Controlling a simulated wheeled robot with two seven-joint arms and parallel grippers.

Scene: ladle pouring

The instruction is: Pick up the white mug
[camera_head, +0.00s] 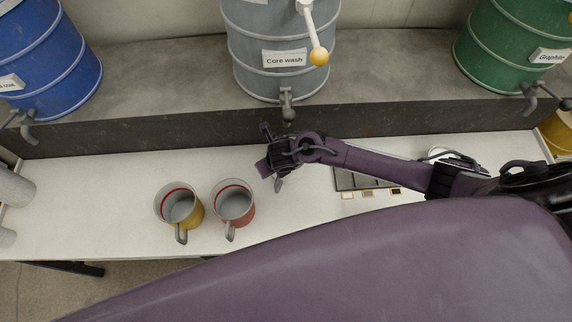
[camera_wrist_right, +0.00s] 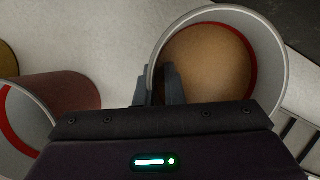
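A mug with a pale grey-white rim (camera_wrist_right: 160,52), a red inner band and a tan inside fills the upper right of the right wrist view. I cannot make it out in the head view, where my right gripper and arm cover part of the table. My right gripper (camera_head: 272,160) is open above the table. In the wrist view its two dark fingers (camera_wrist_right: 158,88) stand apart near the mug's left rim, one overlapping the opening; I cannot tell whether they touch it. My left gripper is not in view.
A red mug (camera_head: 240,214), also in the wrist view (camera_wrist_right: 70,93), and a yellow mug (camera_head: 196,218) stand left of the gripper. A dark tray (camera_head: 345,181) lies right, partly under my arm. Blue (camera_head: 50,60), grey (camera_head: 262,80) and green (camera_head: 510,50) drums stand on the shelf behind.

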